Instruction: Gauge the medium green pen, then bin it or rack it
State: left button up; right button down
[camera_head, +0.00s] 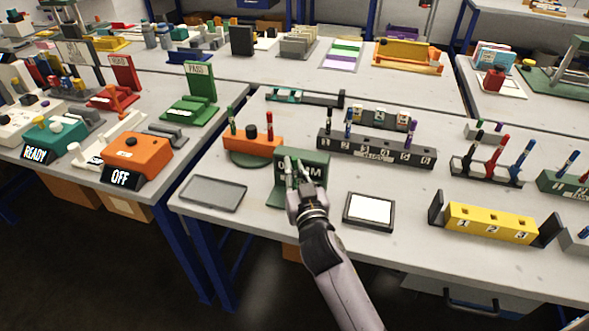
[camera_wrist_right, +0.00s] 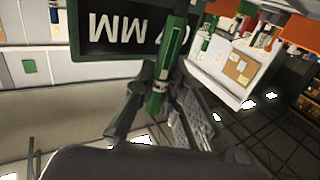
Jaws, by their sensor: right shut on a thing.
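My right gripper (camera_head: 293,172) is in front of the dark green gauge (camera_head: 320,160), near the front edge of the table. In the right wrist view the gripper (camera_wrist_right: 160,85) is shut on a green pen (camera_wrist_right: 172,50) with a pale band. The gauge's panel (camera_wrist_right: 110,45) shows "MM" upside down behind the pen there. I cannot tell whether the pen touches the gauge. The numbered dark rack (camera_head: 376,152) stands behind to the right, with a few pens in it. A green PASS bin (camera_head: 200,85) and a red bin (camera_head: 124,75) stand on the left table. My left gripper is not in view.
An orange block (camera_head: 252,143) with upright pens stands behind the gauge. A grey tray (camera_head: 214,194) lies left, a white-screened pad (camera_head: 369,210) right. A yellow 1-2-3 rack (camera_head: 490,222) is further right. An orange OFF device (camera_head: 137,152) sits across a gap.

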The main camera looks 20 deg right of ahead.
aim_at(296, 160)
notch_tip(296, 160, up, 6)
jog(key=p, duration=0.6)
jog(key=shift+r, duration=0.2)
jog(key=shift+f, duration=0.1)
dwell(0.3)
jog(key=shift+s+f, duration=0.15)
jog(key=shift+s, duration=0.15)
jog(key=s+d+y, duration=0.1)
jog(key=s+d, duration=0.1)
jog(key=s, duration=1.9)
jog(key=shift+f+n, duration=0.2)
jog(key=shift+n, duration=0.2)
jog(key=shift+w, duration=0.1)
dwell(0.4)
